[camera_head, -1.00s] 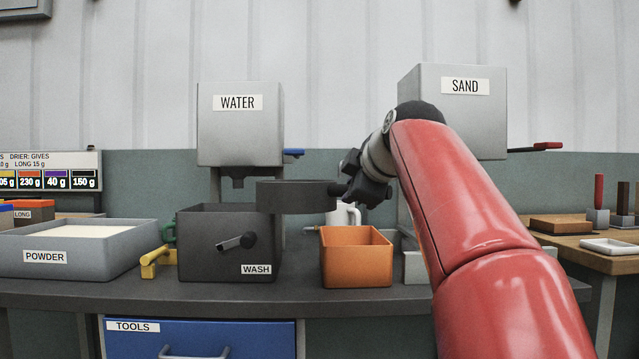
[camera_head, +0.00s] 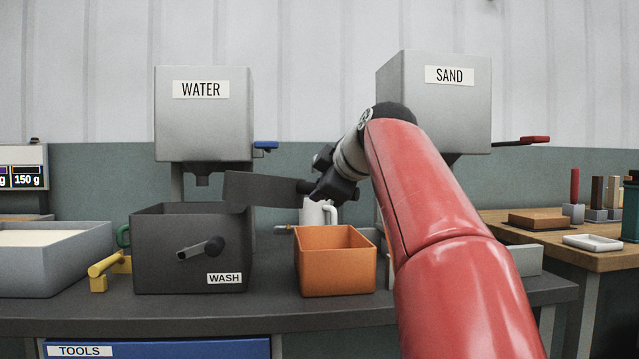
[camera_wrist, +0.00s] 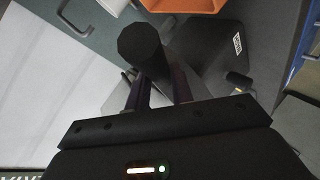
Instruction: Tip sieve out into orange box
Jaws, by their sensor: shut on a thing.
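The sieve (camera_head: 262,188) is a dark grey, flat-sided shape in the head view. It hangs in the air above and behind the right edge of the wash box, left of the orange box, and is slightly tilted. Its inside is hidden. My gripper (camera_head: 322,188) is shut on the sieve's handle, at the sieve's right end. In the wrist view a dark round handle (camera_wrist: 142,45) stands between the fingers. The orange box (camera_head: 335,273) is open-topped on the bench, below my gripper. Its edge also shows in the wrist view (camera_wrist: 207,5).
The dark wash box (camera_head: 165,255) with a crank stands left of the orange box. A white jug (camera_head: 318,212) is behind the orange box. The water dispenser (camera_head: 204,130) and sand dispenser (camera_head: 432,110) stand behind. A powder tray (camera_head: 65,270) and a yellow object (camera_head: 105,268) are left.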

